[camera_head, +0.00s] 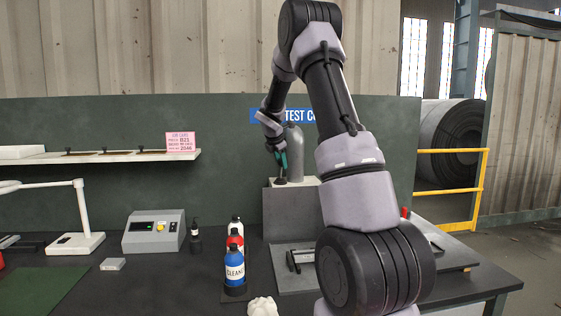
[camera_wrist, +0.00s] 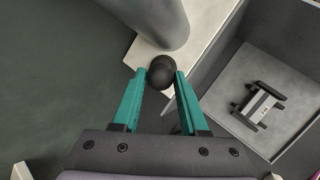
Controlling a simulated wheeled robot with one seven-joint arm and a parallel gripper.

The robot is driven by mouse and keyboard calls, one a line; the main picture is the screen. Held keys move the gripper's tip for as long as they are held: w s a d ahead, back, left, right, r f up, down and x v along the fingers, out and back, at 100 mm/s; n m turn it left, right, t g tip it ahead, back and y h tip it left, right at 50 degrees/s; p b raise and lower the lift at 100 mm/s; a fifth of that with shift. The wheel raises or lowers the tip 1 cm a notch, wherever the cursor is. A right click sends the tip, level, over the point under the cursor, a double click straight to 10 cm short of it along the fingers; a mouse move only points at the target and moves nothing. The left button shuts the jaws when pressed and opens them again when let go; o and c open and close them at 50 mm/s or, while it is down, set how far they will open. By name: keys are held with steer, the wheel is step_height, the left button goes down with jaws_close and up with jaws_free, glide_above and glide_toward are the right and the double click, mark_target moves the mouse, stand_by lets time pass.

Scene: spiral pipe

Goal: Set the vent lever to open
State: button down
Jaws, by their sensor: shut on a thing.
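The vent lever's round black knob (camera_wrist: 161,72) sits between my fingertips in the wrist view. My gripper (camera_wrist: 162,75) has teal fingers, shut on the knob from both sides. The lever's shaft and base are mostly hidden in this view. In the head view my gripper (camera_head: 282,163) is small and reaches down beside a grey cylinder (camera_head: 294,150) on top of a grey box stand (camera_head: 291,215). A dark piece shows just below the fingers there, but the lever's angle and any open or closed marking cannot be made out.
The grey cylinder (camera_wrist: 160,22) stands close beyond the knob. A black-handled part (camera_wrist: 258,104) lies in the open grey bay at right. Bottles (camera_head: 235,272), a control box (camera_head: 154,232) and a lamp (camera_head: 82,215) stand on the dark bench. A shelf (camera_head: 100,157) is at left.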

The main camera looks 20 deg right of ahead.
steer(key=shift+s+f, duration=0.45)
steer(key=shift+f, duration=0.25)
steer(key=c, duration=0.8)
jaws_free()
steer(key=shift+c, duration=0.2)
steer(key=o, duration=0.4)
steer(key=shift+s+r, duration=0.1)
steer(key=shift+s, duration=0.05)
steer(key=shift+w+r, duration=0.2)
steer(key=shift+r, duration=0.1)
steer(key=v, duration=1)
steer(key=shift+a+r, duration=0.2)
steer(key=shift+r, duration=0.1)
steer(key=shift+s, duration=0.15)
